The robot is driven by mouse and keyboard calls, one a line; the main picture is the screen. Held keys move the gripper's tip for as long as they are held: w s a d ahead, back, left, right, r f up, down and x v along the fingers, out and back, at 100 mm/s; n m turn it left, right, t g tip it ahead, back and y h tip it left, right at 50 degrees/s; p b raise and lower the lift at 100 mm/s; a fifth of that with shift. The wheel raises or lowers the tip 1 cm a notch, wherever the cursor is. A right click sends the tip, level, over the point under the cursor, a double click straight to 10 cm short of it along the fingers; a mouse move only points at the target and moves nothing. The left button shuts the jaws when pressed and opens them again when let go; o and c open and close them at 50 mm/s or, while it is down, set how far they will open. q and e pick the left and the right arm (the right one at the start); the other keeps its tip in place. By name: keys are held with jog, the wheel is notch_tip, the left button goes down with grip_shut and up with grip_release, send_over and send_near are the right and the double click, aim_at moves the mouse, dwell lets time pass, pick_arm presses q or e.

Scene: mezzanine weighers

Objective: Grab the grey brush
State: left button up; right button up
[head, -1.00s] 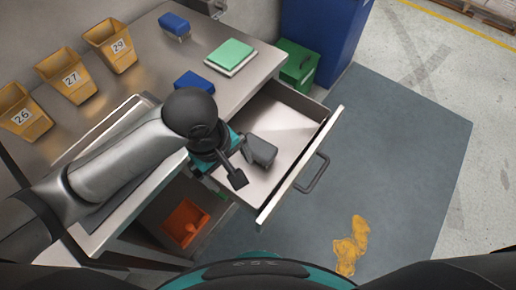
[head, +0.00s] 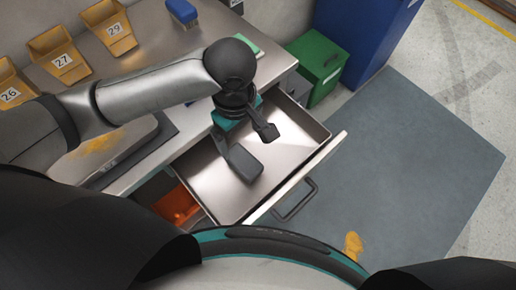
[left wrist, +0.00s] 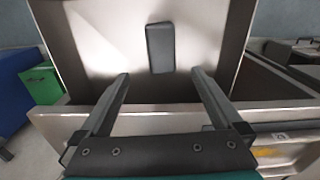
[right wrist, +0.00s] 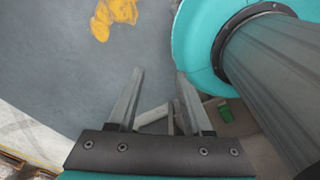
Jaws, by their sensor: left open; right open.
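The grey brush (head: 245,163) lies in the open metal drawer (head: 296,150), near its left part in the head view. In the left wrist view the brush (left wrist: 160,48) is a plain dark grey block on the drawer floor, just beyond the fingertips and roughly centred between them. My left gripper (head: 245,138) is over the drawer, open and empty; it also shows in the left wrist view (left wrist: 160,74). Whether the fingers touch the brush cannot be told. My right gripper (right wrist: 160,72) is open and empty above the floor beside my own base.
The drawer's front wall and handle (head: 296,200) stick out over the floor mat (head: 410,150). On the bench stand yellow numbered bins (head: 62,60), a blue brush (head: 182,12) and a green-topped pad (head: 246,43). A green box (head: 318,65) and blue cabinet (head: 375,35) stand beyond.

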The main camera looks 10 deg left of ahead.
pick_arm(q)
jog(key=b, duration=0.2)
send_over(243, 160)
notch_tip(243, 160, down, 5)
jog(key=shift+s+a+r, duration=0.1)
jog(key=shift+s+a, duration=0.05)
notch_tip(243, 160, down, 4)
jog(key=shift+f+b, duration=0.2)
jog(key=shift+b, duration=0.4)
jog(key=shift+f+b, duration=0.3)
jog(key=shift+f, duration=0.55)
notch_tip(243, 160, down, 4)
jog(key=shift+f+b, duration=0.15)
jog(key=shift+b, duration=0.7)
pick_arm(e)
jog(key=f, duration=0.2)
jog(key=s+a+f, duration=0.1)
jog(key=f, duration=0.2)
jog(key=shift+s+a+f, duration=0.15)
jog(key=shift+s+f, duration=0.05)
jog(key=shift+f, duration=0.1)
pick_arm(q)
jog(key=c, duration=1.4)
pick_arm(e)
jog(key=shift+r, duration=0.1)
